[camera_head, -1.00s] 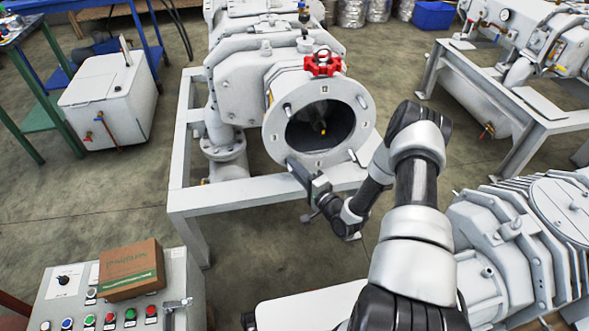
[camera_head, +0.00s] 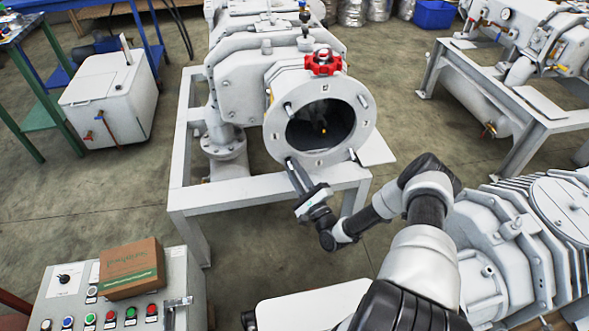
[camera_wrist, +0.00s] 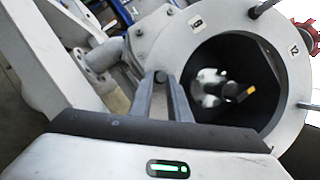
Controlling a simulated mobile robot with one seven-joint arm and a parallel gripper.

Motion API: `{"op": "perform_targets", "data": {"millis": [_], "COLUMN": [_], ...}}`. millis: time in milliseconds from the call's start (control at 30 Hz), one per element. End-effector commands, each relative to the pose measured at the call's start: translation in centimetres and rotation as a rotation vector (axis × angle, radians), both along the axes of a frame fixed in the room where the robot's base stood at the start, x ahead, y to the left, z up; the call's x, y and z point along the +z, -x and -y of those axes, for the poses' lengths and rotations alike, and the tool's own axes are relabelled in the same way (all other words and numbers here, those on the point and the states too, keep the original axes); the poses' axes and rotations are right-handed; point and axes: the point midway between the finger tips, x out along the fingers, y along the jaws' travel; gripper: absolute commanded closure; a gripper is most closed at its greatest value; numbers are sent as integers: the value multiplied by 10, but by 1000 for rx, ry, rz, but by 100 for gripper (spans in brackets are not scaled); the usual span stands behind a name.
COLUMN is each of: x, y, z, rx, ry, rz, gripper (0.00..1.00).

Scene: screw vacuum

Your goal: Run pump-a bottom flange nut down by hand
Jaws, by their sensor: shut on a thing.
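The pump's round grey end flange (camera_head: 366,118) faces me around a dark open bore, and it fills the right of the wrist view (camera_wrist: 151,45). Short studs stick out from its face. My gripper (camera_head: 290,163) is at the flange's lower left edge. In the wrist view my gripper's two fingers (camera_wrist: 161,84) close on a small dark round end, the bottom flange nut (camera_wrist: 160,76) on its stud. The fingers hide most of the nut and its thread, so I cannot tell how far it sits from the flange face.
A red handwheel (camera_head: 323,64) sits above the flange. The pale pump frame (camera_head: 240,190) runs below it. A control box (camera_head: 110,290) with a cardboard carton (camera_head: 131,268) stands front left. Another grey machine (camera_head: 520,240) is close on the right of my arm.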

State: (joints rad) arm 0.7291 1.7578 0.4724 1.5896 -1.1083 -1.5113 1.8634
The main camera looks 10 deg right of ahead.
Motion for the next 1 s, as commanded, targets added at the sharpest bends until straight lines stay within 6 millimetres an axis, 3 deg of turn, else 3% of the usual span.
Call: {"op": "perform_targets", "data": {"millis": [633,667,767,1000], "x": [-1,-1,-1,-1], "y": [2,2,2,1], "z": [-2,-2,-2,-1], "rx": [6,6,5,2], "ry": [-51,-51,-50,-49], "rz": [0,0,-1,-1], "gripper": [100,80,65,65]}}
